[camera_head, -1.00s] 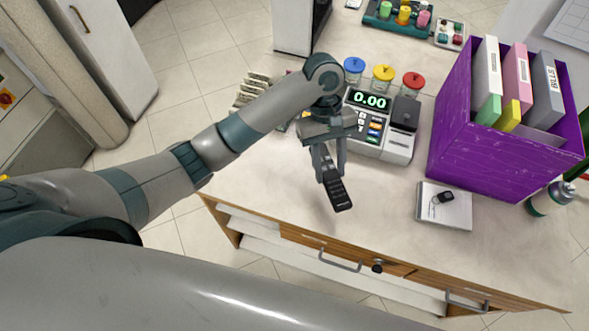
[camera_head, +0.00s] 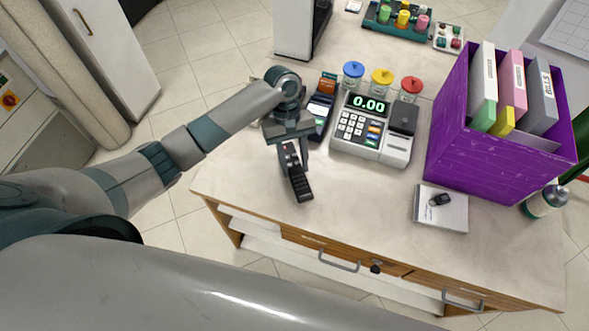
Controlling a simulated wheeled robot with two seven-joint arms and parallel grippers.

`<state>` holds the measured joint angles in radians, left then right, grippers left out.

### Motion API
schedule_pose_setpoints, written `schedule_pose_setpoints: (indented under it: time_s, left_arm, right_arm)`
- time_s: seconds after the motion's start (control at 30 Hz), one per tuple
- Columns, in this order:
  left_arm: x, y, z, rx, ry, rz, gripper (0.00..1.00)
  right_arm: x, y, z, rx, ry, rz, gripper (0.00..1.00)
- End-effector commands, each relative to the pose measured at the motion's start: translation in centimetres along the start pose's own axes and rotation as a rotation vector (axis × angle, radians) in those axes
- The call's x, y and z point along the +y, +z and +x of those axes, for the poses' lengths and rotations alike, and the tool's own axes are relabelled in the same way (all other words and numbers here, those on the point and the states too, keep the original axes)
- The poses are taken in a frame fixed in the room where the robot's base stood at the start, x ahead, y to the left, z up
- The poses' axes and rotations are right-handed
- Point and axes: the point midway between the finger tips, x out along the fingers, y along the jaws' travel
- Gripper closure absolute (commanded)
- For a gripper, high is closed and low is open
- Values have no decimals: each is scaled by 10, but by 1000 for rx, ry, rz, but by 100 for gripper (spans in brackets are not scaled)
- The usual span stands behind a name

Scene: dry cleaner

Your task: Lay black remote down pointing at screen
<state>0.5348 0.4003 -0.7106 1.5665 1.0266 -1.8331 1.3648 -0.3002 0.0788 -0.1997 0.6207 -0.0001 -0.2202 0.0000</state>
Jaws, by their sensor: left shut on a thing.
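The black remote (camera_head: 299,183) is a slim dark bar with small buttons, near the middle of the view. My left gripper (camera_head: 293,160) is shut on its upper part, and the remote's lower end sticks out below the fingers toward the counter's front edge. The remote appears to be over the bare counter; I cannot tell whether it touches the surface. A cash register (camera_head: 370,130) with a lit green "0.00" screen (camera_head: 368,103) stands to the right of the gripper. My right gripper is not in view.
A card terminal (camera_head: 320,112) stands just behind the gripper, left of the register. A purple box of binders (camera_head: 470,160) and a white pad with a key (camera_head: 440,210) are at the right. The counter (camera_head: 350,205) is clear in front of the register.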

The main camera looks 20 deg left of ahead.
Motion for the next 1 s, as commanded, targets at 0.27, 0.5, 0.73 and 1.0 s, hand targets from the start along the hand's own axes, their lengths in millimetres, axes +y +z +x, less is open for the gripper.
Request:
schedule_pose_setpoints:
  time_s: [0.27, 0.5, 0.73, 1.0]
  left_arm:
    - [-1, -8, 20, -1, -2, -3, 90]
    - [0, -15, 36, 1, 0, 0, 90]
    - [0, -15, 37, 1, 0, 0, 90]
    - [0, -16, 38, 1, 0, 0, 46]
  right_arm:
    - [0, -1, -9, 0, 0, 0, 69]
    - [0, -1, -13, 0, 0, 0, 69]
    - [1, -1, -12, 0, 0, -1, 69]
    - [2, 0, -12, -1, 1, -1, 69]
